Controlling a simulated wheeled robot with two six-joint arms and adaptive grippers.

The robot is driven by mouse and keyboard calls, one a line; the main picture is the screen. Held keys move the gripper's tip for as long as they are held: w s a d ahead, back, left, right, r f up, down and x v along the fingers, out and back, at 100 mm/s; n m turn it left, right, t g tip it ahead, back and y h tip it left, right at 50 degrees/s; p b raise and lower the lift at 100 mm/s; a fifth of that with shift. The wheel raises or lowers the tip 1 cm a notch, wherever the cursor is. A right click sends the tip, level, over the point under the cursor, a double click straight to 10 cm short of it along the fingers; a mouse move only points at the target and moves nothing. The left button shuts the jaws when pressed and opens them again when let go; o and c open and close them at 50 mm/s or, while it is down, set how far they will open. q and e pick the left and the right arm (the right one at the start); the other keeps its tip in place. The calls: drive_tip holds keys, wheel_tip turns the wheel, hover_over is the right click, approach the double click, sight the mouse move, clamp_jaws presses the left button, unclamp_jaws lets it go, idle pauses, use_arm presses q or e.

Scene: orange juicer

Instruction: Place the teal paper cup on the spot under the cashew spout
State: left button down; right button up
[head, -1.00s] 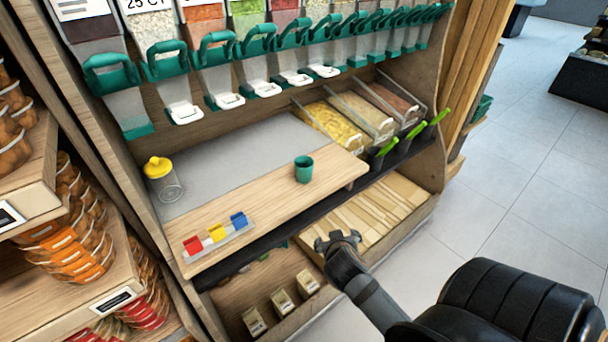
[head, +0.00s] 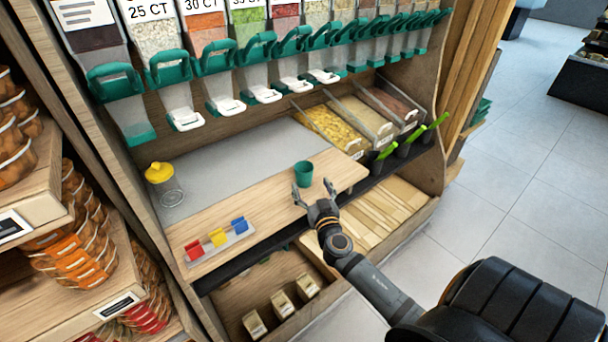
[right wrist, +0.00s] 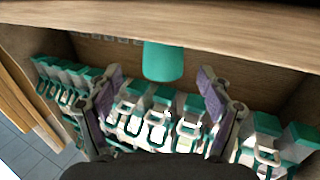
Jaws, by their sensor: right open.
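The teal paper cup (head: 303,174) stands upright near the front edge of the wooden counter. My right gripper (head: 312,190) is open and empty just in front of the cup, with its fingers pointing toward it. In the right wrist view the cup (right wrist: 163,61) appears between and beyond the spread fingers (right wrist: 157,80), not touched as far as I can see. A row of dispensers with teal handles and spouts (head: 226,102) hangs above the grey strip (head: 235,158) at the back. I cannot tell which spout is for cashews. My left gripper is out of view.
A yellow-lidded jar (head: 163,185) stands at the counter's left. A tray with red, yellow and blue clips (head: 218,240) lies at the front left. Open bins with green-handled scoops (head: 384,152) sit to the right. The grey strip between jar and bins is clear.

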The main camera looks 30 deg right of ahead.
sight(306, 179)
drive_tip(key=shift+f+p+x, duration=0.15)
drive_tip(key=shift+p+x, duration=0.1)
drive_tip(key=shift+x, duration=1.1)
drive_tip(key=shift+f+p+x, duration=0.1)
drive_tip(key=shift+p+x, duration=0.15)
drive_tip(key=shift+x, duration=1.1)
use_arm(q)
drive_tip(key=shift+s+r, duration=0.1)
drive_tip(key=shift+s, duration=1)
use_arm(e)
drive_tip(key=shift+a, duration=0.2)
drive_tip(key=shift+c, duration=0.4)
drive_tip(key=c, duration=0.8)
